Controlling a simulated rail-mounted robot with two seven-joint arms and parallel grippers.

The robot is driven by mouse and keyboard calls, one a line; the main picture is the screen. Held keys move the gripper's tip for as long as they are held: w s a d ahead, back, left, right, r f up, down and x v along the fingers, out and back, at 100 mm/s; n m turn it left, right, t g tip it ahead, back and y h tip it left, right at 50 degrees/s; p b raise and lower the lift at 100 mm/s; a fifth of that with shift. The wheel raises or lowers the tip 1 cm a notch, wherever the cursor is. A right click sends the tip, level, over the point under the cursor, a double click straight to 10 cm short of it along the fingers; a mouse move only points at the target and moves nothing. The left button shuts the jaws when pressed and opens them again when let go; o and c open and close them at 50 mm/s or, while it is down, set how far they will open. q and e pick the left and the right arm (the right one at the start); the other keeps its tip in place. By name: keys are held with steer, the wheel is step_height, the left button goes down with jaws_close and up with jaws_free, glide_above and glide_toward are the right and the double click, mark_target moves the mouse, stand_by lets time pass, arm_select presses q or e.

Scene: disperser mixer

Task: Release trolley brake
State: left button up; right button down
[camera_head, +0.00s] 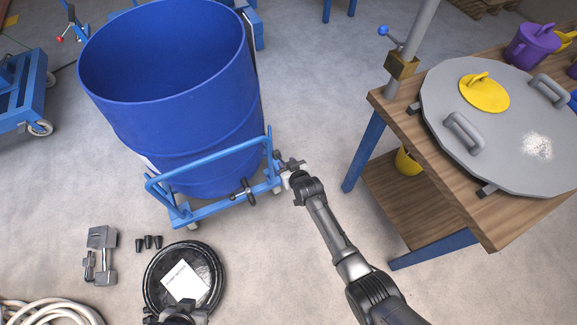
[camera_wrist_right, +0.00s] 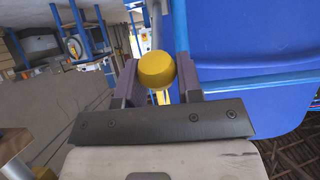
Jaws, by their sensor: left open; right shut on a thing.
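The blue trolley (camera_head: 215,158) stands on the floor with a large blue drum (camera_head: 180,85) on it. My right gripper (camera_head: 283,165) is at the trolley's right end, close to its frame. In the right wrist view a round yellow knob (camera_wrist_right: 157,69) sits between the two fingers, and the gripper is shut on it. The knob is hidden in the head view, and its mounting is mostly covered in the wrist view. A black handle (camera_head: 243,190) is on the trolley's front bar. My left gripper (camera_head: 180,313) is open at the bottom edge, partly cut off.
A black round object (camera_head: 158,272) with a white label lies near my left gripper. Metal clamp parts (camera_head: 101,255), black pieces (camera_head: 148,243) and a pale hose (camera_head: 45,312) lie to the left. A wooden workbench (camera_head: 392,125) holding a grey lid (camera_head: 515,125) stands right. Floor between trolley and bench is clear.

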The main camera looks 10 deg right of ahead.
steer(key=shift+w+a+r, duration=0.1)
steer(key=shift+w+r, duration=0.15)
steer(key=shift+r, duration=0.2)
steer(key=c, duration=1.2)
jaws_free()
steer(key=shift+c, duration=0.2)
steer(key=o, duration=0.5)
steer(key=shift+w, duration=0.15)
steer(key=shift+c, duration=0.2)
steer(key=shift+s+f, duration=0.2)
steer(key=shift+s+d+r+p, duration=0.2)
steer(key=shift+s+r+p, duration=0.2)
steer(key=shift+s+p, duration=0.1)
steer(key=p+v, duration=0.5)
steer(key=v, duration=0.7)
steer(key=shift+s, duration=0.25)
